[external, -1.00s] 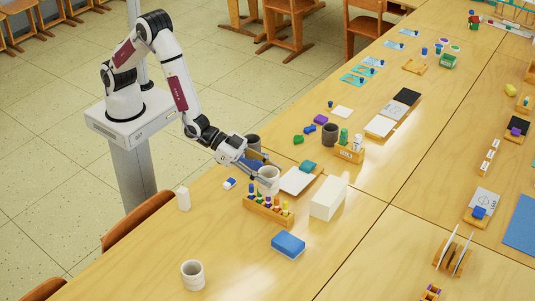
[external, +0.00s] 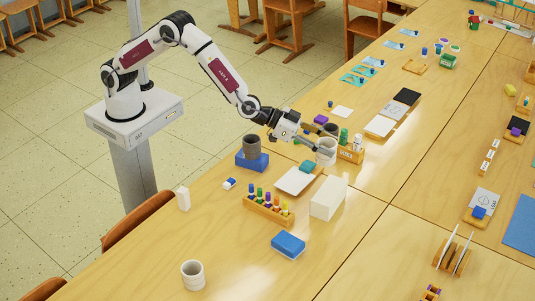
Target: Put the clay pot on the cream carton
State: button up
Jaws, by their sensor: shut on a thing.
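My gripper (external: 313,147) is shut on a pale, round clay pot (external: 326,155) and holds it upright. The pot appears in front of a wooden holder and a dark cup; its height above the table is hard to judge. The cream carton (external: 328,200) is a plain off-white block on the table, below the pot in the picture and apart from it. Its top is bare.
The wooden holder (external: 350,155) with bottles and the dark cup (external: 330,131) are close to my gripper. A grey cup (external: 252,146) stands on a blue box (external: 251,162). A marker rack (external: 268,211) and white board (external: 295,181) lie near the carton.

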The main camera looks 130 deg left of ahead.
aim_at(324, 161)
jog(key=shift+d+f, duration=0.15)
jog(key=shift+f, duration=0.1)
dwell(0.3)
jog(key=shift+f, duration=3.15)
jog(key=shift+f, duration=1.85)
jog(key=shift+f, duration=0.15)
jog(key=o, duration=1.2)
jog(key=shift+s, duration=0.1)
